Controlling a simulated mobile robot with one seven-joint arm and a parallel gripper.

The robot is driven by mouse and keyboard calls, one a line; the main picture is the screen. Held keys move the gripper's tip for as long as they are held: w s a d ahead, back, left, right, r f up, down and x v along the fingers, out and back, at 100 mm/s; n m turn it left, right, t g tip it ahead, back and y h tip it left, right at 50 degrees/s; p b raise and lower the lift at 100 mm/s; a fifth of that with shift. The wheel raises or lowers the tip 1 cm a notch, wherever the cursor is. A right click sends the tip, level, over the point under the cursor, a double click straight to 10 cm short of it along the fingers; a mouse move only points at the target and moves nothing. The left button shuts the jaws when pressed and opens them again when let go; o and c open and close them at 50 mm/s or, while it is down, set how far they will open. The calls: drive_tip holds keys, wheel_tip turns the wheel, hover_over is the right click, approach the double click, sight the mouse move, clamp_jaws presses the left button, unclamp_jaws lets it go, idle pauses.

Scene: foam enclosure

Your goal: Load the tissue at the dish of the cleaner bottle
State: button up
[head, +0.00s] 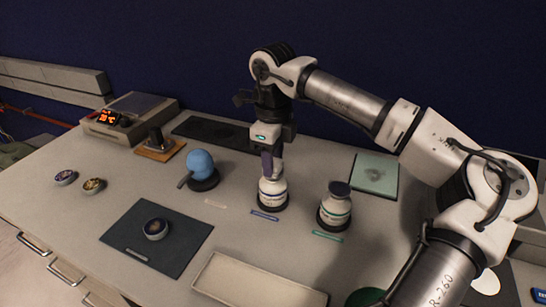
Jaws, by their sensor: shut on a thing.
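My gripper (271,152) points down, shut on a small purple-and-pale piece that looks like the tissue (267,162). It is directly above a white bottle with a purple band (272,192), which stands upright in a dark ring base. The piece is at the bottle's top; I cannot tell whether it touches the dish, which is mostly hidden. A second white bottle with a green band (335,210) and a dark dish-like top stands upright to the right, apart from my gripper.
A blue ball on a black stand (199,164) is left of the purple-banded bottle. A pale green pad (374,175) lies behind right. In front are a dark mat (180,255) with a round tin (155,229) and an empty-looking beige tray (258,283). A heater (125,120) stands back left.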

drive_tip(key=shift+f, duration=0.4)
drive_tip(key=shift+r, duration=0.15)
idle(0.6)
drive_tip(key=shift+r+p, duration=1.9)
drive_tip(key=shift+r, duration=1.5)
drive_tip(key=shift+a, duration=0.1)
